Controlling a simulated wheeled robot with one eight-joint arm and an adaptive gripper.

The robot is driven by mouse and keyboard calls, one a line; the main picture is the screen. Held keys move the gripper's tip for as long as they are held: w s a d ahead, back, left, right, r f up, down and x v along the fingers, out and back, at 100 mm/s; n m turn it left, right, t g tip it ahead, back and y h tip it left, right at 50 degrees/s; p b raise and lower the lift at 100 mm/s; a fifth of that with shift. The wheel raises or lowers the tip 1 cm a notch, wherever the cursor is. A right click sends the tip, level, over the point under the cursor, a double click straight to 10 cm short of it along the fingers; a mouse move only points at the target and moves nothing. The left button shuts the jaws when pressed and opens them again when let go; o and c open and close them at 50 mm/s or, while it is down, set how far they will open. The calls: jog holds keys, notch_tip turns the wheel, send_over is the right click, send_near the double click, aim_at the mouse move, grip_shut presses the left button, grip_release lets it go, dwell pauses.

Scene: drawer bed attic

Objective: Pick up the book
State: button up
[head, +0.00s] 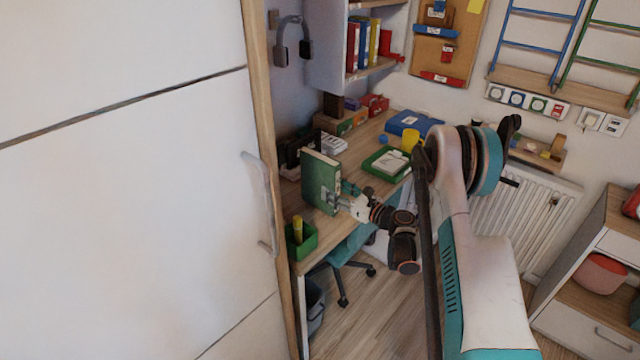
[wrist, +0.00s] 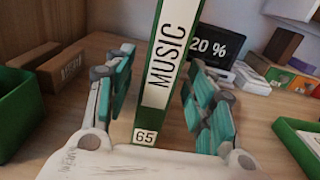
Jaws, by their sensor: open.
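The book (head: 320,181) is green and stands upright on the wooden desk near its left end. In the wrist view its spine (wrist: 165,70) faces me, white with the word MUSIC and the number 65 at the bottom. My gripper (head: 342,195) is at the book in the head view. In the wrist view my gripper (wrist: 160,95) is open, with one teal finger on each side of the spine. Gaps show between both fingers and the book. The top of the book is cut off in the wrist view.
A green pen box (head: 301,240) stands at the desk's front left, by the white wardrobe (head: 130,200). A green tray (head: 386,163), a yellow cup (head: 410,139) and a blue case (head: 414,122) lie farther along. A dark display (wrist: 209,45) stands behind the book.

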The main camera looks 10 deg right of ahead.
aim_at(322, 183)
jog(key=b+x, duration=0.2)
jog(key=x, duration=0.4)
jog(key=shift+s, duration=0.1)
grip_shut()
